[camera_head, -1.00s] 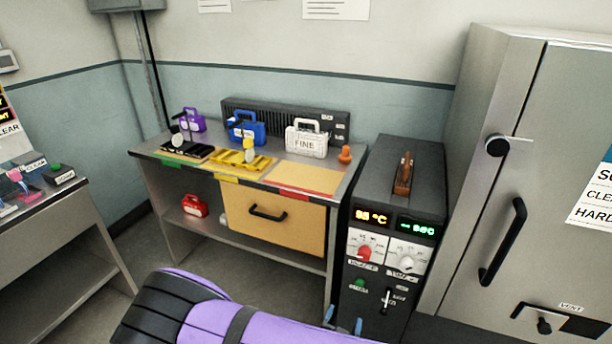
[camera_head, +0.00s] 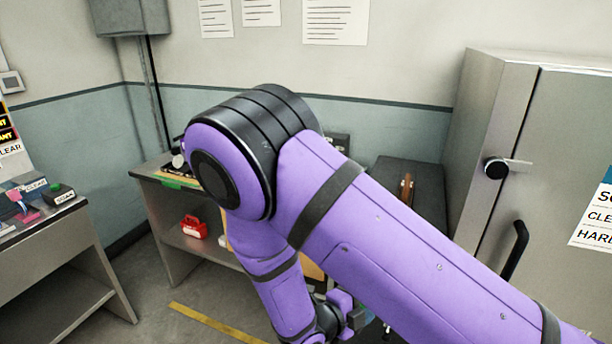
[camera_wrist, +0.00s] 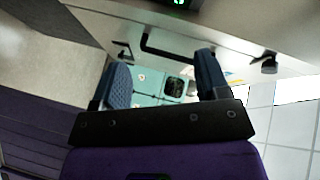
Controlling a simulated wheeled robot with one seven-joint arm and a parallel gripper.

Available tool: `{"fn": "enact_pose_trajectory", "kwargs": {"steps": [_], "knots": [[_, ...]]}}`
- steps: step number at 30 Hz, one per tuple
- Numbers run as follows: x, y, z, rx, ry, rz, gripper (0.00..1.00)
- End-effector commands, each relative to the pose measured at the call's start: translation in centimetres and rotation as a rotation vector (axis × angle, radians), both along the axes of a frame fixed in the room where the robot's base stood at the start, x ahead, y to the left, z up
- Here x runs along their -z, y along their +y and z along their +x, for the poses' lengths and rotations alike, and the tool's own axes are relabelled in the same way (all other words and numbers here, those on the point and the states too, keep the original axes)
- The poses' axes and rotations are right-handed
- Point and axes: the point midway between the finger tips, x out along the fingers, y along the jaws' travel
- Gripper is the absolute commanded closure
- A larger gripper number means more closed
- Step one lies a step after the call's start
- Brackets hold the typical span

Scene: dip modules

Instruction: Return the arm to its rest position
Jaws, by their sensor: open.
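My purple arm bends across the middle of the head view, its elbow high in front of the workbench and its forearm hanging down. My gripper (camera_wrist: 162,78) shows in the wrist view with its two blue-grey fingers apart and nothing between them. In the head view, only the wrist end shows near the bottom edge, and the fingers cannot be made out. The arm hides most of the bench top and most of the dark control unit (camera_head: 425,187).
A workbench (camera_head: 160,208) stands behind the arm, with a red case (camera_head: 194,227) on its lower shelf. A grey cabinet (camera_head: 485,130) with a black handle (camera_head: 516,248) is at the right. Another table (camera_head: 60,230) is at the left. Floor shows between the tables.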

Motion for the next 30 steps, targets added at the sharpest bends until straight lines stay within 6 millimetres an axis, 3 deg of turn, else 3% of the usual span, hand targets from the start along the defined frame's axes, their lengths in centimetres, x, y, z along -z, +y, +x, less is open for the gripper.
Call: {"fn": "enact_pose_trajectory", "kwargs": {"steps": [3, 13, 30], "knots": [[-3.1, -1.4, 0.3, 0.152, -0.127, 0.162, 0.31], [-10.8, -5.6, -0.1, 0.586, -0.516, 0.547, 0.31], [-22.4, -12.3, -4.0, 1.381, -1.277, 1.021, 0.31]]}}
